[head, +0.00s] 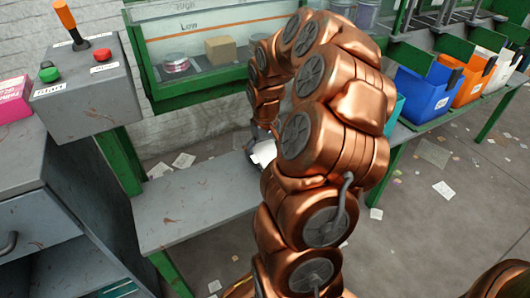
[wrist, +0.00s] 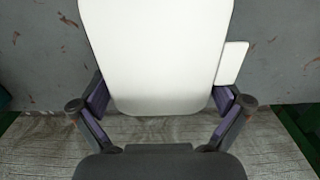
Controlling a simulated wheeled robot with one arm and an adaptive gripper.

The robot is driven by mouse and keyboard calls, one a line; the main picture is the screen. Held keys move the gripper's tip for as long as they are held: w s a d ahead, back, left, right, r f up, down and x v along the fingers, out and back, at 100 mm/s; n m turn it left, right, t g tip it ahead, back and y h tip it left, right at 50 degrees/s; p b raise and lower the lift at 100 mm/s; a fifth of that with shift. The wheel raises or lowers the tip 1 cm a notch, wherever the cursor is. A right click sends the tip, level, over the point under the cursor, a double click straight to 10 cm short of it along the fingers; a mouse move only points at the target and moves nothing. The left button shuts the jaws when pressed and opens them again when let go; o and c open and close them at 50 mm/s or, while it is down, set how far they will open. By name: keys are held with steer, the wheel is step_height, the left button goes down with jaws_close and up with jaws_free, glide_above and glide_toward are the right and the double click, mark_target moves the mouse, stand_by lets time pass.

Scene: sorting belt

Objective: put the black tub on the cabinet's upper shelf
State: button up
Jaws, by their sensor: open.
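I cannot make out a black tub in either view. The green-framed cabinet (head: 200,87) stands at the back, with a clear front marked High and Low. A clear pink-banded jar (head: 176,63) and a tan block (head: 220,50) show behind its lower part. My gripper (head: 262,138) is low over the grey bench, partly hidden by my copper arm. In the wrist view its open fingers (wrist: 160,98) are on either side of a white object (wrist: 155,50) with a small tab on its right. Whether they touch it is unclear. The white object also shows in the head view (head: 264,153).
The grey bench (head: 185,212) has free room at left. A control box (head: 80,90) with a lever and red and green buttons stands left, above a grey drawer unit (head: 25,215). Blue (head: 422,95) and orange (head: 472,80) bins stand right. Paper scraps litter the floor.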

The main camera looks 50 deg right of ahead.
step_height(320, 180, up, 11)
steer(key=p, duration=0.2)
steer(key=shift+p, duration=0.3)
steer(key=shift+a+r, duration=0.1)
steer(key=shift+r, duration=0.4)
steer(key=s+a+n+g, duration=0.1)
steer(key=s+a+n, duration=0.15)
steer(key=a, duration=0.75)
steer(key=s+a+n+g, duration=0.1)
steer(key=s+a, duration=0.3)
steer(key=a, duration=0.6)
steer(key=s+a+f+g, duration=0.1)
steer(key=s+a, duration=0.3)
steer(key=s, duration=0.3)
steer(key=s+a, duration=0.5)
steer(key=s, duration=0.3)
steer(key=shift+s+a+f+g, duration=0.2)
steer(key=shift+f+g, duration=0.2)
